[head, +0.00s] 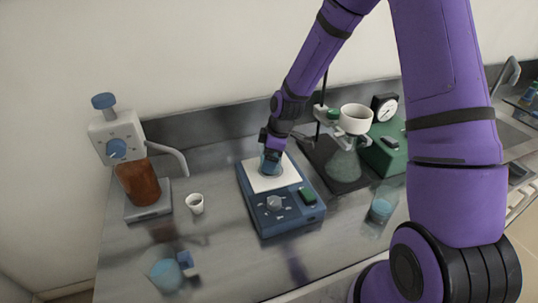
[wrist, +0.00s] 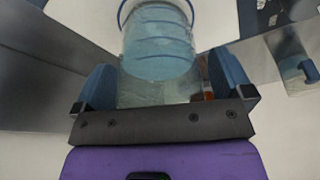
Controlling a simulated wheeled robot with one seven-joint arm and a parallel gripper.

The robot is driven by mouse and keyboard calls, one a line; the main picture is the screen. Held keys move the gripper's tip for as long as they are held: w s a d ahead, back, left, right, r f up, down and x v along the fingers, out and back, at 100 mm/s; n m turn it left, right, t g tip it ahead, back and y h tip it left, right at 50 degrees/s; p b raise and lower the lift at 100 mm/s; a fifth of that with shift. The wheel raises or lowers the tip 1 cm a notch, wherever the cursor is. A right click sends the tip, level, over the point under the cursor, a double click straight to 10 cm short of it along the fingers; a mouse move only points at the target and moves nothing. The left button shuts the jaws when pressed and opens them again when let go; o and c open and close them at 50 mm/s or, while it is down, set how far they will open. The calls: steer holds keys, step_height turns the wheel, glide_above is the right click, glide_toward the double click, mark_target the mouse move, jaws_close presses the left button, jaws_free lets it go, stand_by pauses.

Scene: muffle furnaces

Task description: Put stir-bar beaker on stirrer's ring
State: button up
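The stir-bar beaker (wrist: 158,45), clear with blue liquid, stands between my gripper's fingers (wrist: 165,75) in the wrist view. In the head view the beaker (head: 270,167) is at the stirrer's white top plate, just under my gripper (head: 272,152). The stirrer (head: 283,213) is a blue box with a knob and a green block. A blue ring line (wrist: 121,12) shows around the beaker's far end in the wrist view. The fingers lie on both sides of the glass; I cannot tell whether both press on it. The stir bar itself is not clear.
A small white cup (head: 195,204) and a device with a brown jar (head: 138,183) stand to the left. Other beakers of blue liquid are at front left (head: 165,272) and right (head: 381,210). A stand with a white bowl (head: 355,119) and a green gauge box (head: 385,150) are behind right.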

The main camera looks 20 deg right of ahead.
steer(key=shift+r, duration=0.1)
steer(key=v, duration=1.1)
steer(key=s+d+r+m+t+h, duration=0.25)
steer(key=s+r+m, duration=0.35)
steer(key=s+r, duration=0.8)
steer(key=s+d+r+m+t, duration=0.1)
steer(key=s+r+m, duration=0.6)
steer(key=s, duration=0.7)
steer(key=shift+s+d+r, duration=0.2)
steer(key=shift+d+r, duration=0.3)
steer(key=shift+r, duration=0.45)
steer(key=shift+t+h, duration=0.25)
steer(key=shift+c, duration=0.2)
